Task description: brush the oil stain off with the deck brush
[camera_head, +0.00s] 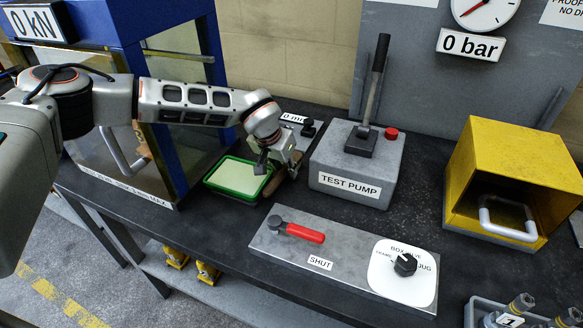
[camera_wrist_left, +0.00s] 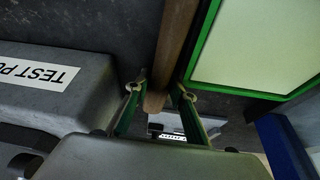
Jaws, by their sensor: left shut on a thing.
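My left gripper (camera_head: 272,163) is over the black bench, just right of the green-rimmed tray. In the left wrist view its green fingers (camera_wrist_left: 160,92) are shut around a brown wooden bar, which I take to be the deck brush (camera_wrist_left: 174,40). In the head view a brown piece of the brush (camera_head: 283,180) shows beside the tray, partly covered by the gripper. Its bristles are not clear in either view. I cannot make out an oil stain on the dark bench. My right gripper is not in view.
The green tray (camera_head: 207,181) lies close left of the gripper. The grey test pump (camera_head: 326,164) stands right of it. In front is a valve plate (camera_head: 346,255) with a red lever (camera_head: 305,233). A yellow box (camera_head: 520,150) stands at the right, a blue press frame (camera_head: 150,20) at the left.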

